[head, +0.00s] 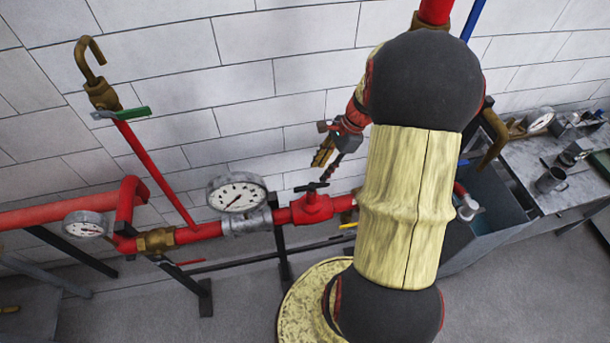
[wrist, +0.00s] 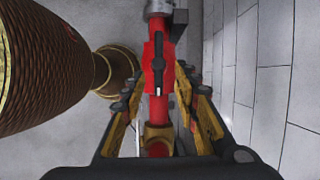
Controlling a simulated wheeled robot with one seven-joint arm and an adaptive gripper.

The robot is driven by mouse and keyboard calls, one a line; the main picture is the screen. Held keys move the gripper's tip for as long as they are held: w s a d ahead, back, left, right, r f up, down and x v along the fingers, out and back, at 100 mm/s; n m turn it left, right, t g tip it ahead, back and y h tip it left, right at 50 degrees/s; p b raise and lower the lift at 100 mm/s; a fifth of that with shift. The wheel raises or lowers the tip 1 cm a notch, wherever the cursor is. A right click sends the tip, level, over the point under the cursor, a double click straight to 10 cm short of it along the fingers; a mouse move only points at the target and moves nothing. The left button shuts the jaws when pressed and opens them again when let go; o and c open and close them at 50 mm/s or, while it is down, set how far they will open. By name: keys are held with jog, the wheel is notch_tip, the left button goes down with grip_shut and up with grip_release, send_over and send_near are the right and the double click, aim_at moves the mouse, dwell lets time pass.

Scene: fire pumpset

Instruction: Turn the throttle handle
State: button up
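The throttle handle (head: 312,186) is a short black bar on top of a red valve body (head: 313,208) in the red pipe line. In the wrist view the black handle (wrist: 158,62) lies lengthwise up the picture, in line with the gap between my fingers. My gripper (head: 328,168) is above the valve in the head view, with its fingers pointing down. In the wrist view my gripper (wrist: 160,84) is open, with one yellow-and-black finger on each side of the pipe. It holds nothing. Whether the fingertips touch the handle cannot be told.
A large pressure gauge (head: 237,194) stands left of the valve, with a smaller gauge (head: 86,224) farther left. A red pipe with a green lever (head: 132,113) rises along the white brick wall. A workbench (head: 545,160) and a grey basin (head: 490,232) are at right.

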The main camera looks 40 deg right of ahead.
aim_at(312, 185)
jog(key=shift+s+a+r, duration=0.2)
jog(key=shift+s, duration=0.25)
jog(key=shift+d+f+m, duration=0.1)
jog(key=shift+f+m, duration=0.05)
jog(key=shift+m, duration=0.15)
jog(key=x, duration=0.5)
jog(key=w+p+x, duration=0.1)
jog(key=x, duration=0.1)
jog(key=shift+d+f, duration=0.15)
jog(key=shift+s+f, duration=0.1)
jog(key=shift+f, duration=0.05)
jog(key=shift+c, duration=0.6)
grip_shut()
